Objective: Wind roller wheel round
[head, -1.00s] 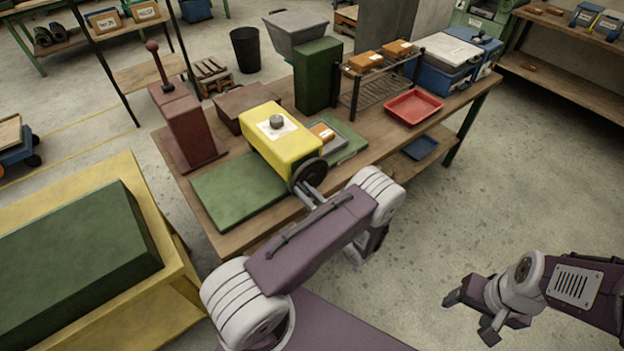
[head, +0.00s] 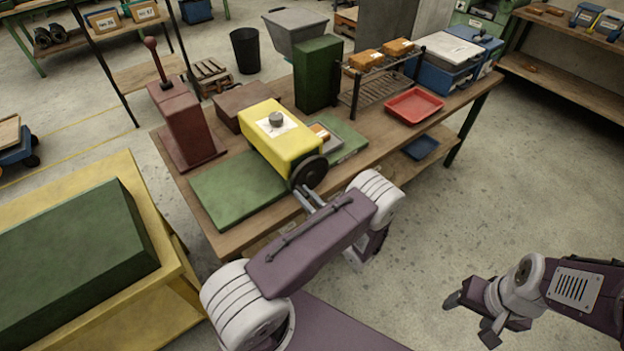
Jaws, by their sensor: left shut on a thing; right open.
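The yellow roller machine (head: 283,141) stands on the wooden bench, with green plates on both sides of it. Its dark round wheel (head: 312,172) is on the end facing me. My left gripper (head: 303,194) reaches up to the lower left of the wheel and is shut at its rim or handle. The exact spot of the grip is too small to make out, and my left arm hides part of the area below. My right gripper (head: 468,317) is open and empty, over the floor at the lower right, well away from the bench.
A red lever press (head: 190,130) stands left of the machine. A green block (head: 318,75), wire rack (head: 375,90) and red tray (head: 414,106) stand at the right of the bench. A yellow table (head: 165,262) is at the lower left. Floor right of the bench is clear.

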